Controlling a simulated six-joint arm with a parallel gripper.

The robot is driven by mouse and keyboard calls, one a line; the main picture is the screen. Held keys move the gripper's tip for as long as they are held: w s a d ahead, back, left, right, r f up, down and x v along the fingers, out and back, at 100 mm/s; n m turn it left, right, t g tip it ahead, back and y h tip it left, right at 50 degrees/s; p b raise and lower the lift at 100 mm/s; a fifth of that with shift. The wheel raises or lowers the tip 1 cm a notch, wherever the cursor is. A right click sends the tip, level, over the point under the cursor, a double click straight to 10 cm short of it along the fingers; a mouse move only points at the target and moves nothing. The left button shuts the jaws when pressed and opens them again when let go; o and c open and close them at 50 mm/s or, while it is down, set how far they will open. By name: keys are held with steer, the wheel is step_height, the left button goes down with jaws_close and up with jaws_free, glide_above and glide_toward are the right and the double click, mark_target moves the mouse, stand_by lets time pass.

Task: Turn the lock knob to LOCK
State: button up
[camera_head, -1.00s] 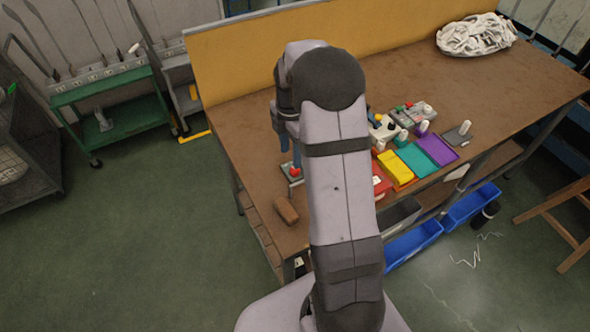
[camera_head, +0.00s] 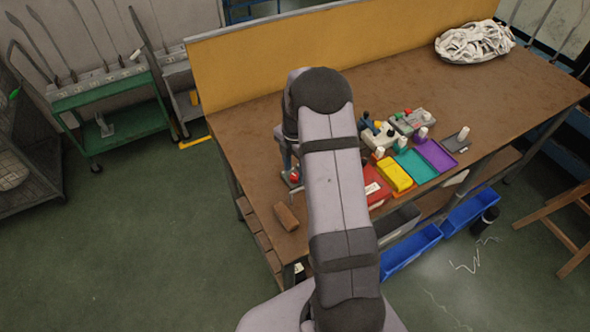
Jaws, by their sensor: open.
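A small red knob-like part (camera_head: 294,177) sits on a light base on the bench, left of my forearm. It is too small to read any marking or tell which way it is turned, and I cannot tell for sure that it is the lock knob. My gripper (camera_head: 288,164) points down just above or beside this red part, partly hidden by my arm. Its jaws are open. I cannot tell whether a finger touches the red part.
A brown block (camera_head: 287,217) lies near the bench's front left edge. Red (camera_head: 376,186), yellow (camera_head: 395,172), teal (camera_head: 415,165) and purple (camera_head: 436,154) trays stand right of my arm, with small fixtures behind them. A white cloth pile (camera_head: 474,41) lies at the back right.

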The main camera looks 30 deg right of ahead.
steer(key=shift+f, duration=0.75)
steer(key=shift+c, duration=0.6)
steer(key=c, duration=0.9)
steer(key=shift+m, duration=0.4)
steer(key=m, duration=0.3)
steer(key=shift+b, duration=0.4)
steer(key=m, duration=0.5)
steer(key=shift+b, duration=0.35)
